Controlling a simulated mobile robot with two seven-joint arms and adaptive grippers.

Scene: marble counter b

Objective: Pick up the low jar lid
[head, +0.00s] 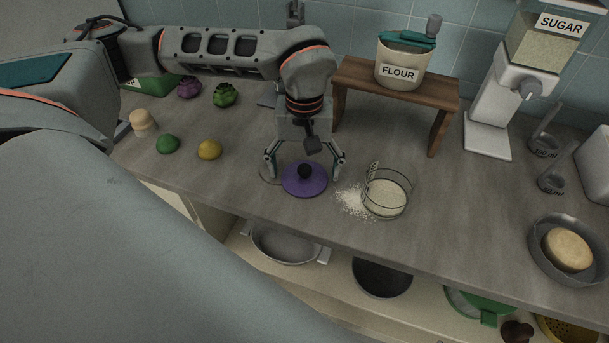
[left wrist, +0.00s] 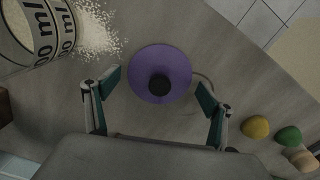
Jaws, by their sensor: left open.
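The low jar lid (head: 306,181) is a flat purple disc with a dark round knob. It lies on the counter below my left gripper in the head view. My left gripper (head: 305,170) points down with its fingers spread to either side of the lid's knob. In the left wrist view the lid (left wrist: 159,74) sits just beyond and between the open fingertips (left wrist: 158,82), with nothing held. A thin pale round edge shows beside the lid; what it belongs to is partly hidden. My right gripper does not show.
A glass measuring cup (head: 387,193) and spilled white grains (head: 353,201) lie right of the lid. A wooden stand (head: 396,92) bears the flour crock (head: 401,66) behind. Yellow (head: 210,149) and green (head: 167,144) lumps sit left. The counter's front edge is close.

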